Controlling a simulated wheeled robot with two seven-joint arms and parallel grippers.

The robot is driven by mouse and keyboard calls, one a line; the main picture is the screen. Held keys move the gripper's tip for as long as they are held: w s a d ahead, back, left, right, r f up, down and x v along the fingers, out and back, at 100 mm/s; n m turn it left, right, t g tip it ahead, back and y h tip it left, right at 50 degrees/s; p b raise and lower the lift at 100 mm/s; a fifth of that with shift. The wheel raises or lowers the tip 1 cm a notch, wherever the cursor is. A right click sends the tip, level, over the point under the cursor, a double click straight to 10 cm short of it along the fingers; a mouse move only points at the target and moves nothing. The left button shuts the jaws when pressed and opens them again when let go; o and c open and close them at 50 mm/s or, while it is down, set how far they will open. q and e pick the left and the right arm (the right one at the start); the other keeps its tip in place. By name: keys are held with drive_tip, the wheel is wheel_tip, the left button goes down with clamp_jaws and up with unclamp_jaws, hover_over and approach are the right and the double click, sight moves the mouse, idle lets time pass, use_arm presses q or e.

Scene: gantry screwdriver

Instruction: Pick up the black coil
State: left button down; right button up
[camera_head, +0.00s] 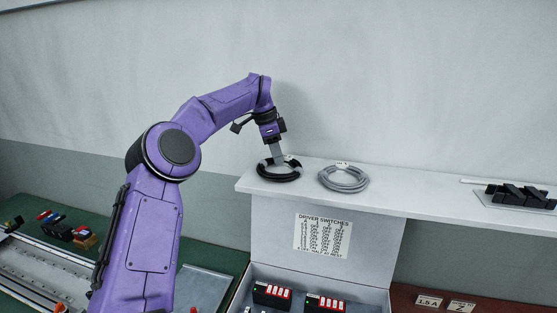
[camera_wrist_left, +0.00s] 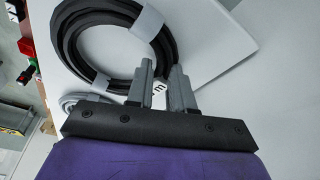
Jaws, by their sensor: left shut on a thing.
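The black coil (camera_head: 279,174) lies at the left end of the white shelf in the head view. It has pale bands around it. In the left wrist view the black coil (camera_wrist_left: 72,45) fills the upper left, and its near side passes at my fingertips. My left gripper (camera_head: 279,160) points down at the coil's far side and is shut on it. In the wrist view the fingers of my left gripper (camera_wrist_left: 160,75) show a narrow gap, and the exact contact is partly hidden. The coil appears to rest on the shelf. My right gripper is not in view.
A grey coil (camera_head: 343,178) lies just right of the black one on the white shelf (camera_head: 420,197). Black parts (camera_head: 517,196) sit in a tray at the shelf's right. Below hangs a driver switches label (camera_head: 322,232). The wall stands close behind the shelf.

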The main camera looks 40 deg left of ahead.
use_arm(q)
wheel_tip(320, 180, up, 3)
drive_tip(key=shift+w+f, duration=0.1)
drive_tip(key=s+d+r+b, duration=0.8)
drive_tip(key=s+d+r, duration=0.1)
drive_tip(key=s+r, duration=0.1)
drive_tip(key=shift+s, duration=0.4)
drive_tip(key=shift+d+f, duration=0.1)
